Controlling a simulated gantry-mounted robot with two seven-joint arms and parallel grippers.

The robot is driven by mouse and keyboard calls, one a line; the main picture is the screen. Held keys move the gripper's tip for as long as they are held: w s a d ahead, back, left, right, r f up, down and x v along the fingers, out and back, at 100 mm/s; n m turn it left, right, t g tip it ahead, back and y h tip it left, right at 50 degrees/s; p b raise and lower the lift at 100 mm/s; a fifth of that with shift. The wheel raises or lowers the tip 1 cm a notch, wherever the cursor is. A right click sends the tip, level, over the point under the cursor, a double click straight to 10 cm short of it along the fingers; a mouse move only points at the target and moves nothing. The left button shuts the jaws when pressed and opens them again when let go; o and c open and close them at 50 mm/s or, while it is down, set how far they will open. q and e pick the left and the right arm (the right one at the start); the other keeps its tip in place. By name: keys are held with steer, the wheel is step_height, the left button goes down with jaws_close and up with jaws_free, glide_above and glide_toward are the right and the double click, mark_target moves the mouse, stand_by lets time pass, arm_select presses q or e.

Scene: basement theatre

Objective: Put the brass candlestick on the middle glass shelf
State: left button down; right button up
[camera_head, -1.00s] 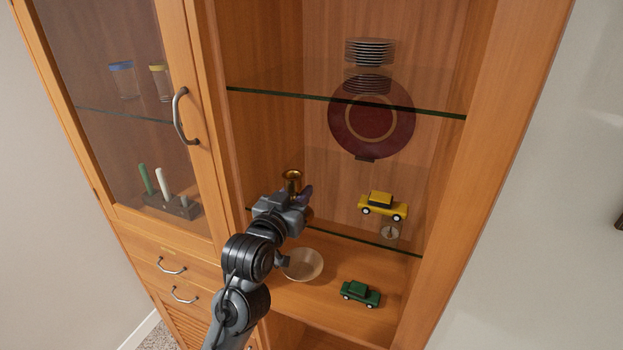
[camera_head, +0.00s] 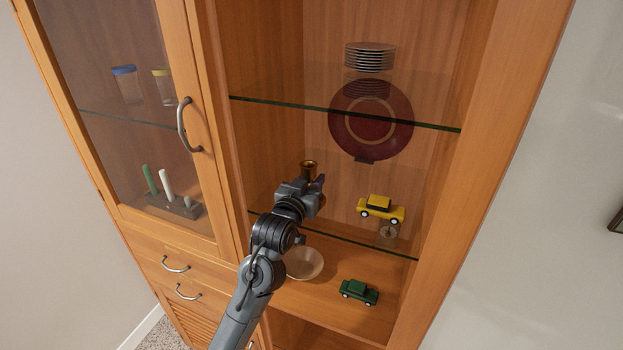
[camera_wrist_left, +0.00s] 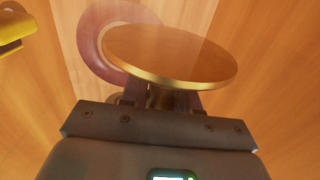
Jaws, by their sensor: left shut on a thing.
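My left gripper (camera_head: 312,186) is shut on the brass candlestick (camera_head: 308,168). Its flared brass top shows just above the jaws; the jaws hide the rest. In the left wrist view, a broad brass disc of the candlestick (camera_wrist_left: 170,55) stands out beyond the jaws (camera_wrist_left: 160,102). Two glass shelves are in view: an upper one (camera_head: 345,114) and a lower one (camera_head: 350,241). The gripper and candlestick are in the open bay between these two levels, near the left side. I see no contact between candlestick and glass. My right gripper is out of view.
A yellow toy car (camera_head: 381,209) and a dark red plate (camera_head: 372,141) stand right of the gripper, the plate farther back. A plate stack (camera_head: 369,57) is on the upper shelf. A bowl (camera_head: 304,263) and green car (camera_head: 359,292) are below. A closed glass door (camera_head: 125,60) is left.

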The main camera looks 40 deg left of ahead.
arm_select(q)
steer(key=shift+f, duration=0.1)
steer(key=c, duration=0.8)
jaws_free()
steer(key=shift+c, duration=0.2)
steer(key=b+v, duration=0.3)
steer(key=v, duration=0.9)
